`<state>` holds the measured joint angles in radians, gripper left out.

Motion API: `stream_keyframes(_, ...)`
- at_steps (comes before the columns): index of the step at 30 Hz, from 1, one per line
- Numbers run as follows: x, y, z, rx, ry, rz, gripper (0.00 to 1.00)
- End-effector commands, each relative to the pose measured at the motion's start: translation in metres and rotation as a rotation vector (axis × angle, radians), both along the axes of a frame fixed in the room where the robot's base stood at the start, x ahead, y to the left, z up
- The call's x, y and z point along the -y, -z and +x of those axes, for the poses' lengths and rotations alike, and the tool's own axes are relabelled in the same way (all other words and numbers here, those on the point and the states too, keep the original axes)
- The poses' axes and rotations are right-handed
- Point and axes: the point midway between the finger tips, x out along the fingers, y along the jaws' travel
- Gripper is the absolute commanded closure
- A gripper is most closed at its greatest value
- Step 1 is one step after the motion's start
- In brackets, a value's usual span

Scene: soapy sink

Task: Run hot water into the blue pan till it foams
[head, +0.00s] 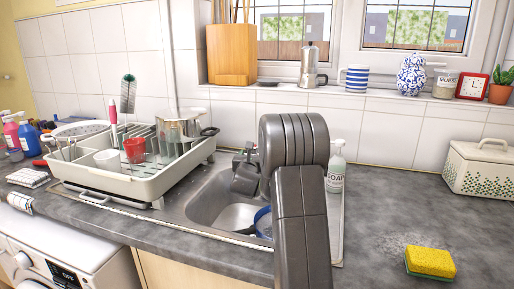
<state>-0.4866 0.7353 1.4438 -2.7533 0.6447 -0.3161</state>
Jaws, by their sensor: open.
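The blue pan (262,222) sits low in the steel sink (205,208). Only its left part shows, because my arm covers the rest. My gripper (247,151) is over the back of the sink, left of my arm's bend and apart from the pan. It looks small and dark, and it is open. I cannot tell whether it touches anything. The tap does not show clearly; it may be behind my arm or gripper. No water stream or foam can be made out in the visible part of the pan.
A dish rack (130,185) with a steel pot (180,130) and a red cup (134,150) stands left of the sink. A soap bottle (336,170) is behind my arm. A yellow sponge (430,262) and a white bin (480,170) are right; the worktop between is clear.

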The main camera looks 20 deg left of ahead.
Motion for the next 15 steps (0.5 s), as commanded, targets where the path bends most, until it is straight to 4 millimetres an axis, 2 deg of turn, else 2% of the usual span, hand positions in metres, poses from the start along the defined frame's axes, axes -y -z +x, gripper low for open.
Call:
stream_keyframes(6, -0.01, -0.001, 0.041, 0.001, 0.001, 0.0, 0.35)
stream_keyframes(15, -0.018, 0.0, 0.071, 0.001, 0.001, 0.0, 0.35)
